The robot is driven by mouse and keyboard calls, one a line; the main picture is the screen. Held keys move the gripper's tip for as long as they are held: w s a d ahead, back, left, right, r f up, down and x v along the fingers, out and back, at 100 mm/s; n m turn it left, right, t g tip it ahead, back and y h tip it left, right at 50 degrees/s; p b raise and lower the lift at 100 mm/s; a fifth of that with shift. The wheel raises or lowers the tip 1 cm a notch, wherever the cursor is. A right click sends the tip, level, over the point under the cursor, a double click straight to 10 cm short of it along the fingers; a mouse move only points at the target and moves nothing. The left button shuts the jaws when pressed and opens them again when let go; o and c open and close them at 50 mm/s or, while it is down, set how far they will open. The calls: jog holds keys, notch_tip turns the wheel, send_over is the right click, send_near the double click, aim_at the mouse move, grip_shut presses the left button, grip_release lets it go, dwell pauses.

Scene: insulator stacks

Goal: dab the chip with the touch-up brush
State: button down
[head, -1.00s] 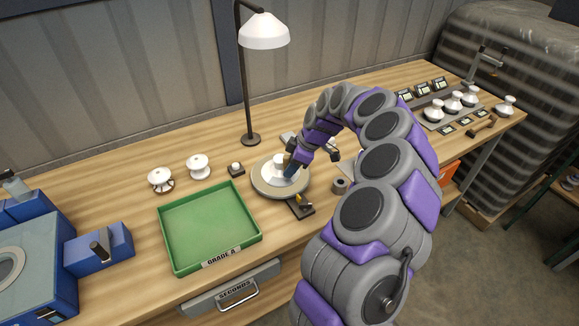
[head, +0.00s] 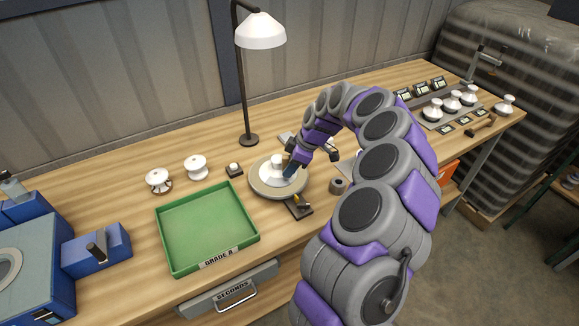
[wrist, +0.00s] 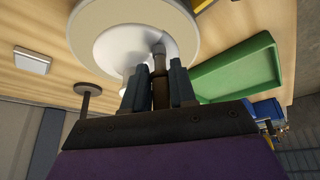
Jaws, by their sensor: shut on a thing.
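A white insulator (head: 277,161) stands on a round turntable (head: 262,191) on the bench. It also shows in the wrist view (wrist: 112,48), above my fingers. My gripper (head: 290,170) is at the insulator's right side. In the wrist view its two fingers (wrist: 159,88) are shut on a brown-handled touch-up brush (wrist: 160,63). The brush's tip end lies against or just in front of the white insulator; I cannot tell whether it touches. I cannot make out the chip; the brush and fingers cover part of that surface.
A green tray (head: 207,228) marked Grade A lies left of the turntable. Two white insulators (head: 196,167) stand behind it. A lamp (head: 248,138) rises behind the turntable. A small dark holder (head: 298,207) and a small round pot (head: 336,186) sit close by.

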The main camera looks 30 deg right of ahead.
aim_at(285, 156)
jog(key=shift+w+r, duration=0.1)
jog(key=shift+r, duration=0.2)
jog(key=shift+r+p, duration=0.9)
jog(key=shift+r, duration=2.25)
